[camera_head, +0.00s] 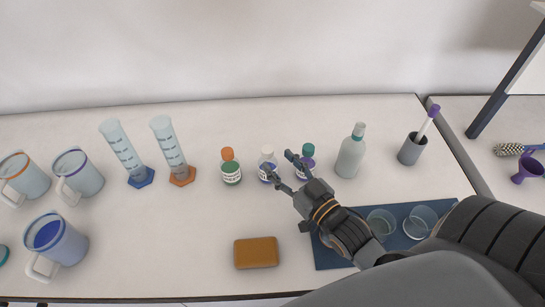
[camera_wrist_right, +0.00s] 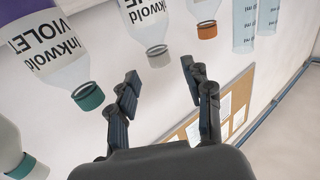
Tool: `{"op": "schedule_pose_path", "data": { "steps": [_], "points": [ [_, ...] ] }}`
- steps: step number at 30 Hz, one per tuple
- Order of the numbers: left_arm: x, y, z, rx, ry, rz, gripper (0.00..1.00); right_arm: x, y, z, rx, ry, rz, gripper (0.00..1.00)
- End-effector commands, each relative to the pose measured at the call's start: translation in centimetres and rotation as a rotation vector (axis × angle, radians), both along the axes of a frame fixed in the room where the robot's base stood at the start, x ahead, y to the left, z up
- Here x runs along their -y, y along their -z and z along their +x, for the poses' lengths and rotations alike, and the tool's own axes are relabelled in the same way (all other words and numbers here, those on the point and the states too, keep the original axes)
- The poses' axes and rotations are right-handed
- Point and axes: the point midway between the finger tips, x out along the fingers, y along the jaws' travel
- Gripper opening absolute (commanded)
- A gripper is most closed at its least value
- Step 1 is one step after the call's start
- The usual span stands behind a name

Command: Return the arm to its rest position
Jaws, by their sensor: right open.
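My right gripper (camera_head: 277,164) is open and empty in the head view. Its fingers point toward the row of small bottles, near the white-capped bottle (camera_head: 267,158) and the teal-capped bottle (camera_head: 307,152), which it partly hides. In the right wrist view the two fingers (camera_wrist_right: 160,72) stand apart with nothing between them. That view is upside down and shows the teal-capped bottle (camera_wrist_right: 62,55), with violet on its label, and the white-capped bottle (camera_wrist_right: 148,22) beyond the fingers. I cannot tell whether a finger touches a bottle. My left gripper is not in view.
An orange-capped bottle (camera_head: 231,170), two graduated cylinders (camera_head: 122,147) (camera_head: 168,142) and several mugs (camera_head: 82,176) stand left. A wash bottle (camera_head: 350,156) and grey cup (camera_head: 410,150) stand right. My right arm passes over a blue mat (camera_head: 330,258) with glass dishes (camera_head: 420,220). A brown block (camera_head: 256,252) lies in front.

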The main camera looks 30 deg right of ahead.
Motion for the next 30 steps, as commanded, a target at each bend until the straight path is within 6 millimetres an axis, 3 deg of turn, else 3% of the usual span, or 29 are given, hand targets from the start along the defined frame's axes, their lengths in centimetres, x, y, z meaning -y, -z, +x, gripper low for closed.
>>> {"op": "schedule_pose_path", "data": {
  "steps": [6,22,26,30],
  "points": [
    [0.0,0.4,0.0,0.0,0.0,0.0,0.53,0.2,0.0,-1.4,0.0,0.0,0.0,0.5],
    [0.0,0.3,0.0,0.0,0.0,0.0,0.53,0.2,-0.2,-1.4,0.001,0.0,0.0,0.5],
    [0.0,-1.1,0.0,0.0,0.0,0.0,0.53,0.2,-1.5,-1.4,0.001,0.0,0.0,0.5],
    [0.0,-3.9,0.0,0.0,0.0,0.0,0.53,0.2,-4.3,-1.4,0.001,0.0,0.0,0.5]
  ]
}}
